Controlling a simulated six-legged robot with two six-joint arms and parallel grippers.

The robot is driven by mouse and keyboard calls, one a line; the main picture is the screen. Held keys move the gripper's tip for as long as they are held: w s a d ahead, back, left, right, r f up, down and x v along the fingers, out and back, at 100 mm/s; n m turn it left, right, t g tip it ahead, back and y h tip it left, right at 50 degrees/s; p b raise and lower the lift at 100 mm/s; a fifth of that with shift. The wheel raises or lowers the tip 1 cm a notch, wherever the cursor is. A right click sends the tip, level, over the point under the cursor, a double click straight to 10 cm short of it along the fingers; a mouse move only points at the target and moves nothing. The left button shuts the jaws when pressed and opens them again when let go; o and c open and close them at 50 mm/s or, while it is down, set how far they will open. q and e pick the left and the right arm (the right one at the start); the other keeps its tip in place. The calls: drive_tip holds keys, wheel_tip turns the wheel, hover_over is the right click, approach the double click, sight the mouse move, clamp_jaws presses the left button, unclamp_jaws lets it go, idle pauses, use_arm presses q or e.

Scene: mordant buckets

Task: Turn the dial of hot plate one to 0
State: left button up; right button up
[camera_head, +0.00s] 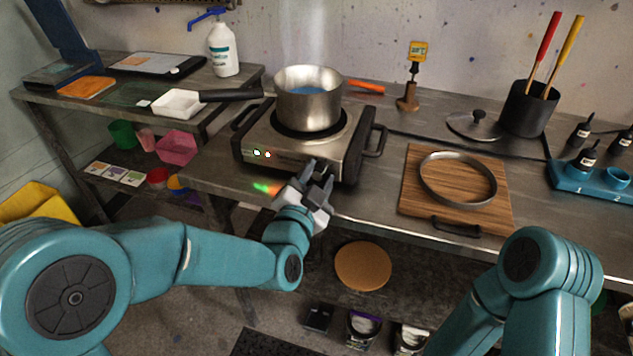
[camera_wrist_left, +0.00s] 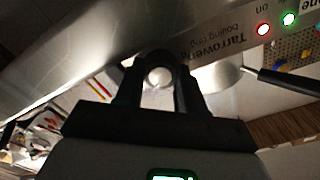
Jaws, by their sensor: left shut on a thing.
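The hot plate (camera_head: 300,150) is a steel unit with black side handles, standing on the metal bench. Its front carries a green and a red light, which also show on the panel in the left wrist view (camera_wrist_left: 215,45). A steel pot (camera_head: 309,103) with blue liquid stands on its ring. My left gripper (camera_head: 319,174) is at the right part of the front panel. In the left wrist view its dark fingers (camera_wrist_left: 160,62) are closed around the pale round dial (camera_wrist_left: 158,77). The dial's marks cannot be read, and the head view hides it. My right gripper is out of view.
A wooden board (camera_head: 416,212) with a steel ring (camera_head: 458,180) lies right of the hot plate. A lid (camera_head: 474,127) and a black pot of sticks (camera_head: 527,108) stand behind. A white pan (camera_head: 176,104) sits left, its handle reaching toward the hot plate.

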use_arm(q)
drive_tip(key=n+b, duration=0.3)
drive_tip(key=b, duration=0.1)
drive_tip(key=n+b, duration=0.7)
drive_tip(key=shift+a+f+n+b, duration=0.1)
drive_tip(key=shift+f+n+b, duration=0.15)
drive_tip(key=shift+n+b, duration=0.15)
drive_tip(key=n+b, duration=0.3)
drive_tip(key=n, duration=0.1)
drive_tip(key=shift+n+b, duration=0.9)
drive_tip(key=shift+n, duration=0.3)
drive_tip(key=n+b, duration=0.3)
drive_tip(key=n, duration=0.1)
drive_tip(key=shift+n, duration=0.3)
drive_tip(key=n+b, duration=0.2)
drive_tip(key=n, duration=0.1)
drive_tip(key=shift+n, duration=0.4)
drive_tip(key=shift+n+b, duration=0.3)
drive_tip(key=shift+n, duration=0.6)
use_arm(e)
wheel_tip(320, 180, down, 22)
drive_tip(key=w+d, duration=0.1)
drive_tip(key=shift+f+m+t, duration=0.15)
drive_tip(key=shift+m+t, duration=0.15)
use_arm(q)
drive_tip(key=shift+r, duration=0.1)
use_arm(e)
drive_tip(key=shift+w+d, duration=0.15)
